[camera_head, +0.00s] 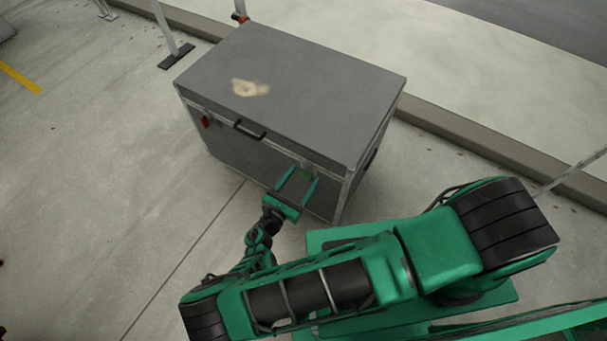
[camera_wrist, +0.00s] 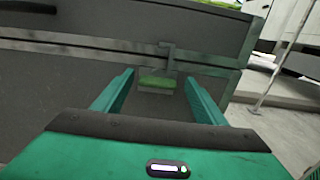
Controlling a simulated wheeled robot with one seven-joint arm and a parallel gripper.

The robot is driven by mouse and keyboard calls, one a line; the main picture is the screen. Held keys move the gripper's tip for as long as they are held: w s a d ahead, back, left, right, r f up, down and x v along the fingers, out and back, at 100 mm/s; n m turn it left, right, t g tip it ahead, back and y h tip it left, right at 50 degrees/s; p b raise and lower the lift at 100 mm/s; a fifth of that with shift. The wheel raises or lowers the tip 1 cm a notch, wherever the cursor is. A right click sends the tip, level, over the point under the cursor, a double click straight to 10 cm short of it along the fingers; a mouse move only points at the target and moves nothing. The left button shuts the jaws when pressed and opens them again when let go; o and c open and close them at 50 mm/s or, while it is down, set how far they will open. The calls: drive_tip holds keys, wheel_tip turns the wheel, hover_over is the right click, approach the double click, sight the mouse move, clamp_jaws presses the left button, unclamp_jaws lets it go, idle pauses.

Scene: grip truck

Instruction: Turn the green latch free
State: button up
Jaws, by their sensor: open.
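A grey flight case (camera_head: 290,80) with metal edges stands closed on the ground. The green latch (camera_head: 306,176) is on its front face near the right corner, partly hidden by my gripper. In the wrist view the green latch (camera_wrist: 157,82) is a small block below a metal bracket at the lid seam. A red latch (camera_head: 205,121) is on the left of the same face. My gripper (camera_head: 301,174) is open and empty in front of the case. In the wrist view its two green fingers (camera_wrist: 160,84) stand apart, left and right of the green latch; contact cannot be told.
A black handle (camera_head: 249,129) sits mid-front between the latches. A kerb (camera_head: 470,137) runs behind the case. Post feet (camera_head: 176,56) stand at the back left. Open concrete (camera_head: 90,190) lies to the left.

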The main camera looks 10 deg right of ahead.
drive_tip(key=shift+a, duration=0.1)
drive_tip(key=shift+a, duration=0.1)
drive_tip(key=c, duration=1.1)
drive_tip(key=shift+o, duration=0.2)
drive_tip(key=shift+m, duration=0.3)
drive_tip(key=m, duration=0.3)
drive_tip(key=shift+m, duration=0.3)
drive_tip(key=m, duration=0.4)
drive_tip(key=shift+f+m, duration=0.1)
drive_tip(key=shift+m, duration=0.2)
drive_tip(key=m, duration=0.4)
drive_tip(key=shift+s, duration=0.1)
drive_tip(key=shift+f+m, duration=0.2)
drive_tip(key=shift+m, duration=2.3)
drive_tip(key=shift+d, duration=0.2)
